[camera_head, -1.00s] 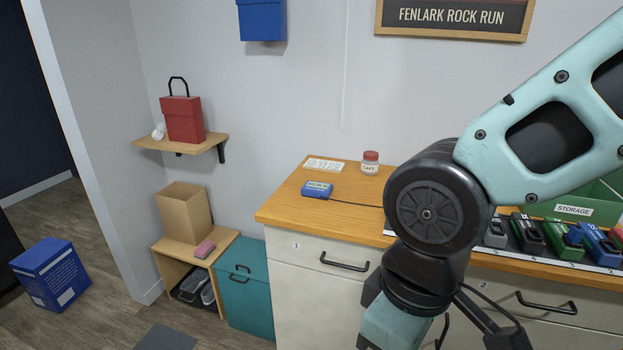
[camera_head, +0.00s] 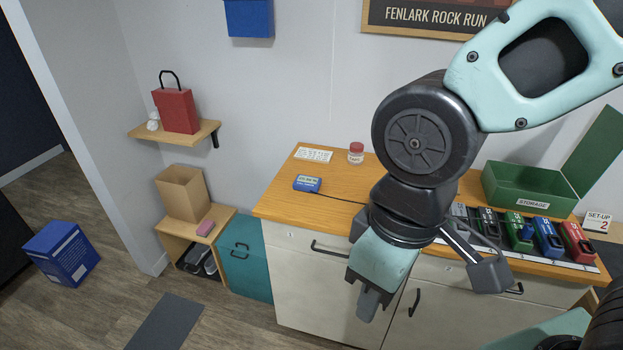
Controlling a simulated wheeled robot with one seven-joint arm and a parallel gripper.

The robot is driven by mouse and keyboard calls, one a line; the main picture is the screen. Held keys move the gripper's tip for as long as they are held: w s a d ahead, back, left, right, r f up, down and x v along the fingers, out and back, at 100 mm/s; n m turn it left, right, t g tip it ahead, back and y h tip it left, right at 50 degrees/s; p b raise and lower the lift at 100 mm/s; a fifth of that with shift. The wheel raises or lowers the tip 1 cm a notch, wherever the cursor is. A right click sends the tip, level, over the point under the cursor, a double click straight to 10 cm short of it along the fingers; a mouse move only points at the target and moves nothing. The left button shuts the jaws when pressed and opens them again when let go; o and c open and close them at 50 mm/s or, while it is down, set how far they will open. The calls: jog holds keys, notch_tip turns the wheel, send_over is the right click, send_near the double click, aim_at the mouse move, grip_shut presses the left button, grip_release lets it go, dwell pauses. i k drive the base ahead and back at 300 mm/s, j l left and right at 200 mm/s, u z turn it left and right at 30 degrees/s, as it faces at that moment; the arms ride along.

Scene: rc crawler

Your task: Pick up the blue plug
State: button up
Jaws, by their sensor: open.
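On the counter at the right is a row of coloured units: dark ones, a green unit (camera_head: 517,238), a blue unit (camera_head: 547,238) and a red unit (camera_head: 577,243). A small blue piece (camera_head: 526,232), which looks like the blue plug, sits at the green unit; its exact shape is too small to tell. My gripper (camera_head: 368,303) points down in front of the counter's drawers, left of and below the row, apart from it. It is open and empty; its fingers show only in part. My arm hides part of the counter and the row's left end.
A blue device (camera_head: 307,184) with a dark cable lies on the wooden counter (camera_head: 285,200), near a red-lidded jar (camera_head: 356,153) and a white label card (camera_head: 313,155). An open green storage box (camera_head: 530,190) stands behind the row.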

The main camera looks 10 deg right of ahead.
aim_at(527, 232)
jog(key=z, duration=1.4)
